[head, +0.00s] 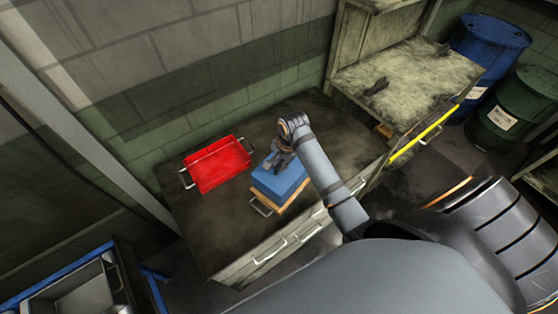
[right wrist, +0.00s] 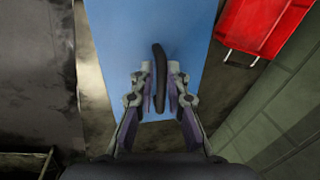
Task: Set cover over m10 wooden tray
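The blue cover (head: 279,181) lies over the wooden tray (head: 296,199) on the workbench. A light wood edge of the tray shows below the cover at its front and right. I cannot tell whether the cover touches the tray or hangs just above it. My right gripper (head: 280,163) is at the cover's top. In the right wrist view, the black handle (right wrist: 160,72) of the blue cover (right wrist: 130,35) stands between my right gripper's fingers (right wrist: 161,80). They are close in on both sides and look shut on it. My left gripper is not in view.
A red tray (head: 218,164) stands left of the cover on the workbench (head: 200,220). A metal handle (head: 261,208) sticks out at the wooden tray's front. Shelving (head: 400,75) and drums (head: 490,45) stand to the right. The wall is behind the bench.

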